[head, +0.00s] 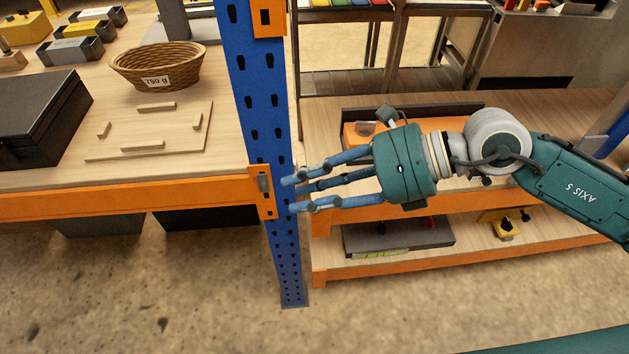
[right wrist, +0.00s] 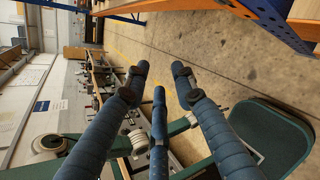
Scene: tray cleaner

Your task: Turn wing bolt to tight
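No wing bolt can be made out for sure. A small grey metal piece (head: 264,184) sits on the orange beam-end bracket (head: 267,208) at the blue rack post (head: 263,130); I cannot tell whether it is the wing bolt. My right gripper (head: 292,194) reaches in from the right, its blue fingertips just right of that bracket and in front of the post. Its three fingers are spread, with nothing between them. It also shows in the right wrist view (right wrist: 159,76), empty. My left gripper is not in view.
On the left bench are a wicker basket (head: 158,67), a black case (head: 42,118) and wooden strips (head: 142,146). Right of the post, a lower shelf holds a dark grey flat box (head: 398,238) and a yellow item (head: 501,226). The floor (head: 150,290) in front is clear.

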